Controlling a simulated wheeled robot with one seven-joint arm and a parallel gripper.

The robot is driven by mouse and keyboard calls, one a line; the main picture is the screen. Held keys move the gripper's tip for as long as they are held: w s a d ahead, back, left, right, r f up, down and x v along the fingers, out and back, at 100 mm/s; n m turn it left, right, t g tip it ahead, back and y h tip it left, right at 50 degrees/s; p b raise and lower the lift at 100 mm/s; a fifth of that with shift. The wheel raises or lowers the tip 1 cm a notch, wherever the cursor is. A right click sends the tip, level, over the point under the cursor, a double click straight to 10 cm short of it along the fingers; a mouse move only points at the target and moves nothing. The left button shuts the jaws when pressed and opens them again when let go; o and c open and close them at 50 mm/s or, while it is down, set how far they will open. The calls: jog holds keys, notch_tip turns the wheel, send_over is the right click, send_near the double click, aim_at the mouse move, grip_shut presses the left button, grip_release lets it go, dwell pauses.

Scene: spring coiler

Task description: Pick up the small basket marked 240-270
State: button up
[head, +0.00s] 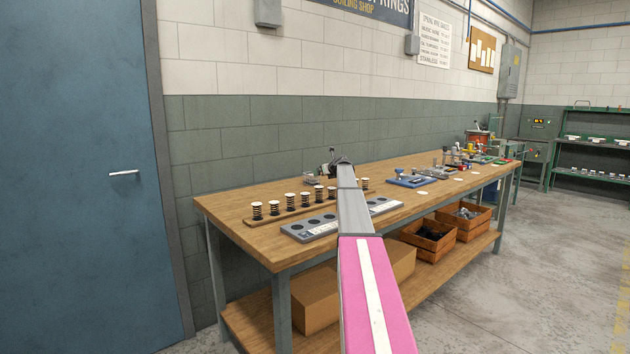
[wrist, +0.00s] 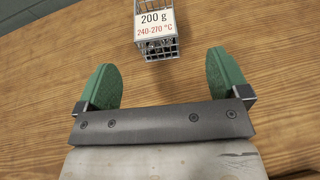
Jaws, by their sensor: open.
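The small wire basket (wrist: 156,32) stands on the wooden bench top ahead of my gripper in the wrist view. Its white label reads 200 g in black and 240-270 °C in red. Its top is cut off by the picture edge. A small grey basket (head: 311,178) shows near the back of the bench in the head view, too small to read there. My gripper (wrist: 164,80) is open and empty, its two green fingers wide apart. The basket lies beyond the fingertips, roughly centred between them and not touched. In the head view my arm hides part of the bench.
The bench (head: 245,205) holds a wooden strip (head: 282,214) with several springs and a grey plate (head: 297,233) with round holes in front. Blue tooling (head: 409,179) stands further right. Wooden crates (head: 428,249) and a cardboard box (head: 312,304) sit on the lower shelf. A wall is behind.

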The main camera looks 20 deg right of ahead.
aim_at(311, 179)
jog(key=x, duration=0.5)
jog(key=shift+w+a, duration=0.1)
jog(key=shift+w, duration=0.05)
jog(key=shift+a+f+x, duration=0.1)
jog(key=shift+x, duration=1.25)
jog(key=shift+a+f+x, duration=0.1)
jog(key=shift+a+x, duration=0.05)
jog(key=shift+x, duration=1.2)
jog(key=c, duration=1.1)
